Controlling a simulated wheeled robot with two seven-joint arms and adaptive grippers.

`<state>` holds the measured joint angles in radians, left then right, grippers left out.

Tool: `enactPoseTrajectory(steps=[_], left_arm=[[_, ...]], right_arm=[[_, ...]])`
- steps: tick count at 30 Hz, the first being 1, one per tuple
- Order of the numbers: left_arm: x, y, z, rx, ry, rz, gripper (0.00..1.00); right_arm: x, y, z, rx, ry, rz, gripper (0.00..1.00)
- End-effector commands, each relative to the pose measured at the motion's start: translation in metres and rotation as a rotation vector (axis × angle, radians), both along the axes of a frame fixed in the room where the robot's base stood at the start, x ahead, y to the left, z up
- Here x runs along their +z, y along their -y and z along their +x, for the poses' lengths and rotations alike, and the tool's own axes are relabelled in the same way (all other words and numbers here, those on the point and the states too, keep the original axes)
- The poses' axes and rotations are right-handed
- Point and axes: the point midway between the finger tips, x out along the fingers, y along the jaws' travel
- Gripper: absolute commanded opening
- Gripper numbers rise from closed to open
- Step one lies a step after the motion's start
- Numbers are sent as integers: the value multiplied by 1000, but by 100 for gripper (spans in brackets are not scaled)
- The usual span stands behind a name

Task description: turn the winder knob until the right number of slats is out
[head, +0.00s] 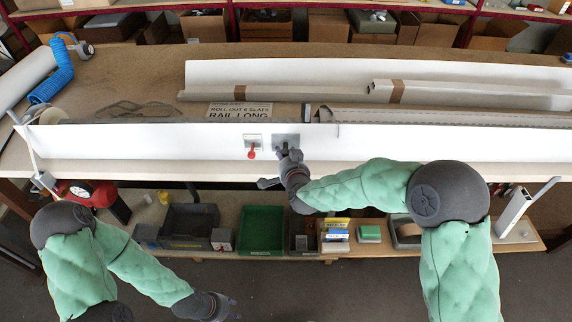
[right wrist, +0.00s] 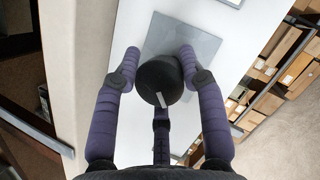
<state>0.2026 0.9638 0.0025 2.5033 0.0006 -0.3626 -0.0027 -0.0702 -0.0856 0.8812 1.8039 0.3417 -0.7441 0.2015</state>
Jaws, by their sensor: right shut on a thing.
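The winder knob (right wrist: 160,80) is a round dark knob with a pale mark, on a grey square plate (right wrist: 205,48) fixed to the white panel. My right gripper (right wrist: 158,68) has its purple-grey fingers around the knob and is shut on it. In the head view my right gripper (head: 288,158) covers most of the knob, and the grey plate (head: 280,138) shows behind it. A sign (head: 240,111) above the panel reads "ROLL OUT 8 SLATS" and "RAIL LONG". No rolled-out slats can be made out clearly. My left gripper (head: 228,306) hangs low in front of the bench, empty; its finger opening is unclear.
Long wrapped profiles (head: 460,92) lie on the bench behind. A green bin (head: 261,230) and dark trays (head: 190,222) stand on the lower shelf.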

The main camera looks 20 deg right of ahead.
Motion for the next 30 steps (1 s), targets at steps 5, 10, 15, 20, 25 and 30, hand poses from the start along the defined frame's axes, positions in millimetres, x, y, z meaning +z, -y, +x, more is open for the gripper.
enactPoseTrajectory(steps=[5, 10, 15, 20, 25, 30], left_arm=[[-33, 0, 0, 0, 0, 0, 40], [-54, 0, 0, 0, 0, 0, 40], [-69, 0, 0, 0, 0, 0, 40], [-77, 0, 0, 0, 0, 0, 40], [-80, 0, 0, 0, 0, 0, 40], [-80, 0, 0, 0, 0, 0, 40]], right_arm=[[4, 4, 4, -7, 55, 104, 9], [6, 4, 4, -8, 79, 188, 9], [7, 4, 4, -8, 97, 248, 9], [9, 4, 4, -8, 105, 282, 9], [10, 5, 4, -9, 111, 300, 9], [11, 5, 4, -9, 112, 305, 9]])
